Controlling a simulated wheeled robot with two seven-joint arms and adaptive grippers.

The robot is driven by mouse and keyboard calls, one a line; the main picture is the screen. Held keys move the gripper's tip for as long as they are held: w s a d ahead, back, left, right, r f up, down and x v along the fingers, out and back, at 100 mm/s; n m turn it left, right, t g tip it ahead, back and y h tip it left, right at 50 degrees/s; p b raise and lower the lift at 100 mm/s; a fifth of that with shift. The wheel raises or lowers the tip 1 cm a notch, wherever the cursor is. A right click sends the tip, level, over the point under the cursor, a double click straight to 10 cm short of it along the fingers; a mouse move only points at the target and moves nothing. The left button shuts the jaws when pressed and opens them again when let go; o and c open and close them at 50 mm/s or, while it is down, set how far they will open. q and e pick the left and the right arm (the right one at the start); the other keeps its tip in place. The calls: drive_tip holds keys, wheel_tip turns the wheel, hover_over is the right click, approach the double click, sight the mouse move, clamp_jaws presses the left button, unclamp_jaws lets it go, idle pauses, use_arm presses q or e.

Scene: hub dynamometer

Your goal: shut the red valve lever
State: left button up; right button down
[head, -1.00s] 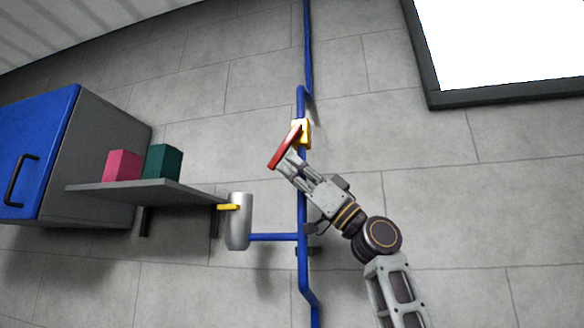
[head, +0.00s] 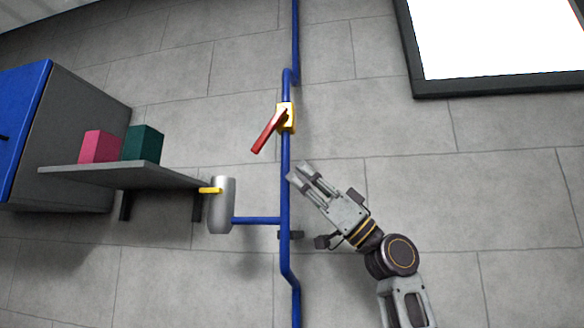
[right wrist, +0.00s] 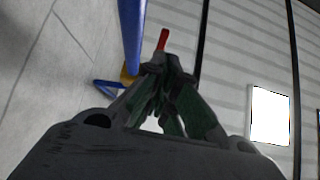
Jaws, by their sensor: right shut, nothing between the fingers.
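The red valve lever (head: 268,132) is joined to a yellow valve body (head: 287,117) on the vertical blue pipe (head: 286,190). In the head view the lever slants down and to the left from the valve, at an angle to the pipe. My right gripper (head: 298,172) is shut and empty, below and right of the lever, apart from it and close to the pipe. In the right wrist view the red lever (right wrist: 163,39) shows past the fingertips (right wrist: 165,62), with part of the yellow valve (right wrist: 128,76) behind them. My left gripper is not in view.
A grey shelf (head: 110,177) at left holds a pink block (head: 100,147) and a green block (head: 143,144). A silver cylinder with a yellow handle (head: 221,207) stands on a side branch of the pipe. The wall right of the pipe is clear up to a bright framed panel (head: 495,40).

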drive_tip(key=shift+v, duration=1.8)
